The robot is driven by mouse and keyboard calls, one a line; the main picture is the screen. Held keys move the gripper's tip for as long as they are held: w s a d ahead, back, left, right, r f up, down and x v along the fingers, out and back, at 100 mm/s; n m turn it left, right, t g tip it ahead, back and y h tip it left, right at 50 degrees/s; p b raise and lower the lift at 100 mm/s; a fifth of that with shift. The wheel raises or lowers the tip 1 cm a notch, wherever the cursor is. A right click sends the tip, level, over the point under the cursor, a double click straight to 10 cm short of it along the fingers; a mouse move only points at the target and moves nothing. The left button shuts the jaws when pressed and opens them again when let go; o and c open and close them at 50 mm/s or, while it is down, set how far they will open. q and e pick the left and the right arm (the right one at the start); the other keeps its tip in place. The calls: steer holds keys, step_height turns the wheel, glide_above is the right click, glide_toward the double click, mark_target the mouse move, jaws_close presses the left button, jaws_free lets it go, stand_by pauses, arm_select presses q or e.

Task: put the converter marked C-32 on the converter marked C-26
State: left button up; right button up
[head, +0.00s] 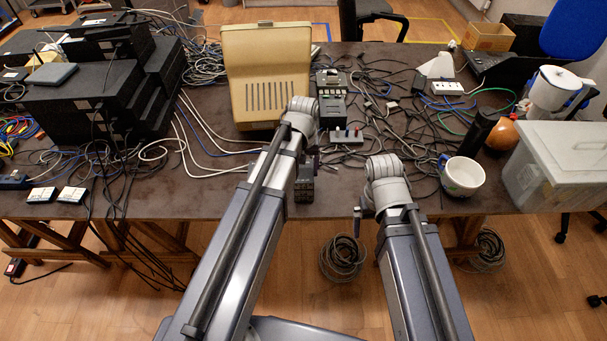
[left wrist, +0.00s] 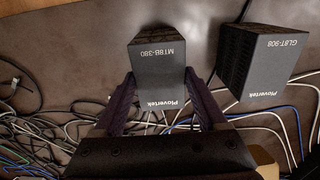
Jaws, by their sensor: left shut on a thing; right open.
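Neither the mark C-32 nor C-26 is readable in any view. My left gripper (left wrist: 160,76) is shut on a dark box (left wrist: 158,62) marked "MT8B-380" and "Plovertek", one finger on each side. A second dark box (left wrist: 258,65), marked "GL8T-908", stands to its right in the left wrist view, apart from it. In the head view my left gripper (head: 311,166) is largely hidden by its arm. A small dark box (head: 300,190) shows below it near the table's front edge; I cannot tell which one. My right gripper (head: 358,218) is open at the front edge, mostly hidden.
A beige case (head: 266,75) stands behind my left gripper, with dark devices (head: 332,108) beside it. A power strip (head: 346,136) and tangled cables lie behind my arms. A white mug (head: 462,176) and a lidded bin (head: 560,170) stand right. Black equipment (head: 75,100) is stacked left.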

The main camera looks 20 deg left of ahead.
mark_target(303, 171)
arm_select(q)
steer(key=shift+f, duration=0.15)
steer(key=o, duration=1.6)
step_height(303, 171, up, 12)
steer(key=p, duration=1.2)
steer(key=shift+r, duration=0.2)
